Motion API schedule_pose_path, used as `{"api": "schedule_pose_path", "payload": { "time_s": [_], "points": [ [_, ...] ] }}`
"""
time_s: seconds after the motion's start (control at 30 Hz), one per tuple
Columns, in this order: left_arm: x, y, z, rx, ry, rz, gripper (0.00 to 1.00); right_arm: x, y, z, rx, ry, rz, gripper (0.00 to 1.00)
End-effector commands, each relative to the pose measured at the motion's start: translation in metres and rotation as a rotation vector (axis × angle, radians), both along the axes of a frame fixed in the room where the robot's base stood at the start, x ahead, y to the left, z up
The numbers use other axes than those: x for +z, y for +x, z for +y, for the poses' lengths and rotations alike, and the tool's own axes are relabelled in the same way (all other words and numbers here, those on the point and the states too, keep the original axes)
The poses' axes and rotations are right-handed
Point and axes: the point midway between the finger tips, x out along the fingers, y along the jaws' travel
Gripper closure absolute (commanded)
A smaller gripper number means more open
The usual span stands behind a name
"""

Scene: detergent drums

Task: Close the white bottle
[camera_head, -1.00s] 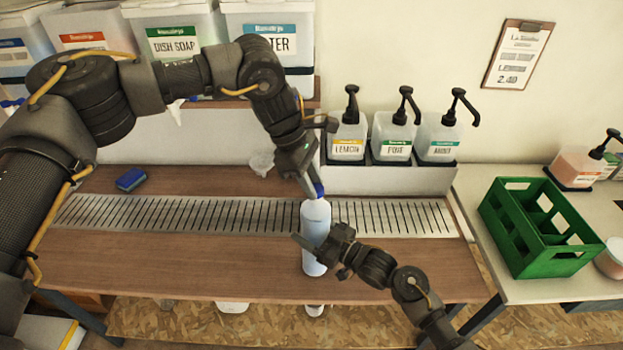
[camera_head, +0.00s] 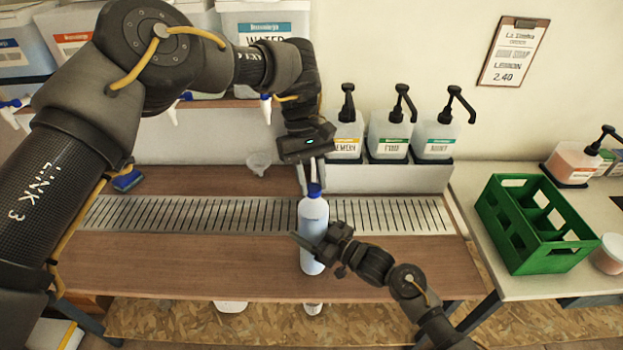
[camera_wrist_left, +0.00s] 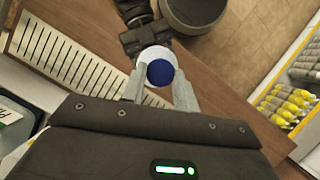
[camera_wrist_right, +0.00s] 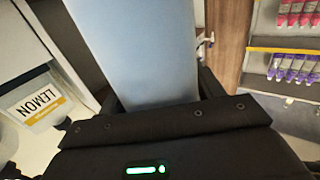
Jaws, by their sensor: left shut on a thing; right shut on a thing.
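The white bottle (camera_head: 313,215) stands upright at the front of the wooden counter, with a blue cap (camera_head: 314,190) on its top. My left gripper (camera_head: 311,178) points down from above and is shut on the cap. In the left wrist view the round blue cap (camera_wrist_left: 160,73) sits between the two fingers, with the bottle's white shoulder around it. My right gripper (camera_head: 318,243) is shut on the bottle's body from the front right. The bottle's pale body (camera_wrist_right: 135,50) fills the middle of the right wrist view. How tightly the cap sits on the neck is hidden.
A metal drain grate (camera_head: 220,215) runs along the counter. Several pump bottles (camera_head: 390,138) stand on a ledge behind. A green crate (camera_head: 535,225) is on the table at right. A clear funnel (camera_head: 259,163) and a blue sponge (camera_head: 127,180) lie at the back left.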

Motion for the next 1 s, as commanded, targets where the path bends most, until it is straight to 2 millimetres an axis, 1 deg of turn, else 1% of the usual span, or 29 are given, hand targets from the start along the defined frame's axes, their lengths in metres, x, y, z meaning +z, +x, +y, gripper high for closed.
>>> {"api": "schedule_pose_path", "payload": {
  "time_s": [0.13, 0.17, 0.3, 0.33, 0.67, 0.77, 1.0],
  "points": [
    [0.000, -0.001, 0.000, 0.002, 0.000, 0.002, 0.91, 0.000, 0.000, 0.001, 0.002, 0.003, 0.002, 0.98],
    [0.000, -0.001, 0.000, 0.003, 0.000, 0.002, 0.69, 0.000, 0.000, 0.001, 0.002, 0.003, 0.002, 0.98],
    [0.000, 0.000, 0.000, 0.004, 0.000, 0.001, 0.51, 0.000, 0.000, 0.001, 0.001, 0.003, 0.002, 0.98],
    [0.000, 0.000, 0.000, 0.004, 0.000, 0.001, 0.49, 0.000, 0.000, 0.001, 0.001, 0.003, 0.002, 0.98],
    [0.003, 0.000, 0.000, 0.004, 0.001, 0.000, 0.49, 0.000, 0.000, 0.001, 0.001, 0.003, 0.001, 0.98],
    [0.011, 0.000, 0.000, 0.003, 0.001, -0.002, 0.49, 0.000, 0.000, 0.001, 0.001, 0.003, 0.001, 0.98],
    [0.041, 0.000, 0.000, 0.003, 0.001, -0.002, 0.49, 0.000, 0.000, 0.001, 0.001, 0.003, 0.002, 0.98]
  ]
}}
